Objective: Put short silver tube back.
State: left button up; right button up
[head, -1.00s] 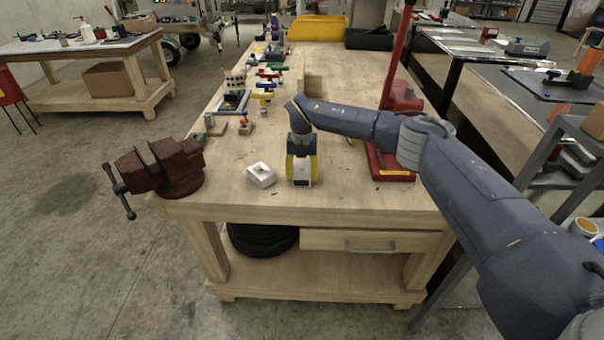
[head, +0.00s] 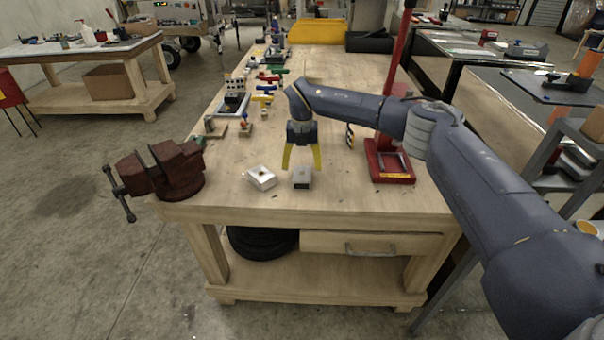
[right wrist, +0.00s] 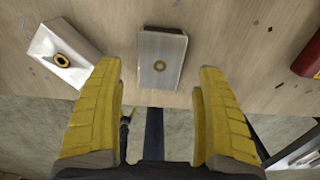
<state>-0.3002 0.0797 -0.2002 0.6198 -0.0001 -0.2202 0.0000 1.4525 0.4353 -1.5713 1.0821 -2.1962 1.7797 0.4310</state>
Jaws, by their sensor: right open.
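A short silver tube (head: 302,177), square-sided, stands on the wooden workbench near its front edge. It also shows in the right wrist view (right wrist: 161,60), with a small ring on its face. My right gripper (head: 302,168) has yellow fingers spread wide. It is empty and sits above and just behind the tube in the head view. In the right wrist view the open fingers (right wrist: 160,85) frame the tube without touching it. A similar white-silver piece (head: 261,177) lies tilted to its left, also in the right wrist view (right wrist: 64,54). My left gripper is not in view.
A red-brown vise (head: 165,170) is at the bench's front left corner. A red stand (head: 389,165) is right of the tube. Several small tools and coloured parts line the bench's left side. Bare wood (head: 340,195) lies between tube and stand.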

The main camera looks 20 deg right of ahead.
aim_at(302, 173)
notch_tip(302, 173, up, 7)
dwell(0.4)
